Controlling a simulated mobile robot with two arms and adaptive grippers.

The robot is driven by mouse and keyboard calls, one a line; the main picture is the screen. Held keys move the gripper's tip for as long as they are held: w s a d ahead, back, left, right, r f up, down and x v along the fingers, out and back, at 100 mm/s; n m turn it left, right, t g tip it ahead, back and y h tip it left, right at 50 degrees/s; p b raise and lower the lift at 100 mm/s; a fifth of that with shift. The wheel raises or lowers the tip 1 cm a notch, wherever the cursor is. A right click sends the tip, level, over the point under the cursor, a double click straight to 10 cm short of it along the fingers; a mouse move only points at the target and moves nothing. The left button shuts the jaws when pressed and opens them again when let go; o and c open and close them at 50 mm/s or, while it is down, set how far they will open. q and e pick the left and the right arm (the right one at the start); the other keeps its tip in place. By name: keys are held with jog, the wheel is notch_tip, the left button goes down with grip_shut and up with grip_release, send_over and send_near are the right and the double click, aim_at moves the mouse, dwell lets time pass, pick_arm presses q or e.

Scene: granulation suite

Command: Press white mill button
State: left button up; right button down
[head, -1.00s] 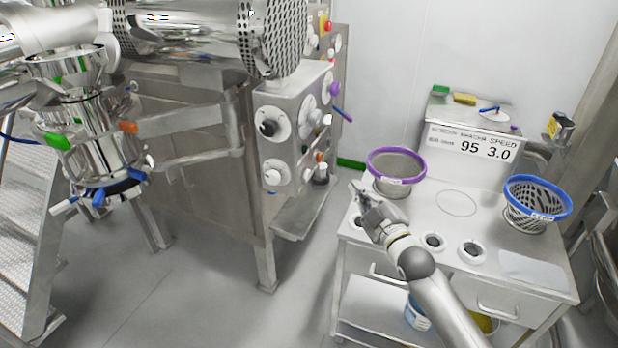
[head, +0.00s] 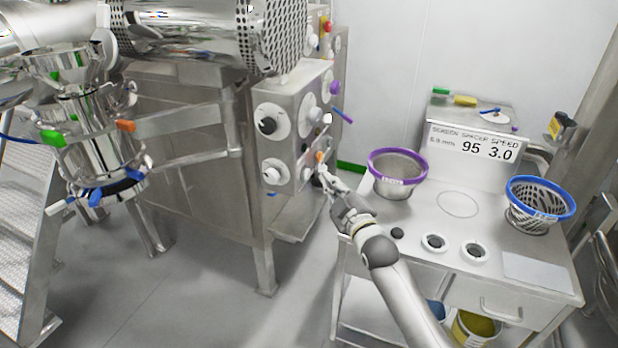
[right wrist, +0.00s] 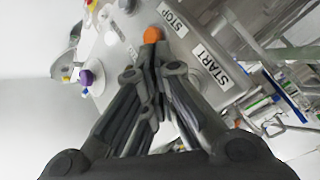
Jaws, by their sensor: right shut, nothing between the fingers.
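My right gripper (head: 324,174) is shut and empty, its tips close to the lower right part of the machine's control panel. An orange button (head: 319,157) sits just above the tips in the head view. In the right wrist view the same orange button (right wrist: 153,35) shows just beyond the shut fingers (right wrist: 153,62), beside a STOP label (right wrist: 173,18). A START label (right wrist: 211,67) lies right of the fingers. I cannot tell whether the tips touch the panel. My left gripper is out of view.
The steel panel (head: 288,108) also carries a black knob (head: 267,125), a white knob (head: 272,174) and a purple knob (head: 335,88). A bench to the right holds a purple-rimmed screen (head: 397,180) and a blue-rimmed screen (head: 538,215). Floor in front is clear.

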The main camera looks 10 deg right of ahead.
aim_at(307, 174)
jog(key=shift+w+a, duration=0.4)
jog(key=shift+a, duration=0.2)
dwell(1.1)
jog(key=shift+w+a, duration=0.2)
jog(key=shift+a, duration=0.15)
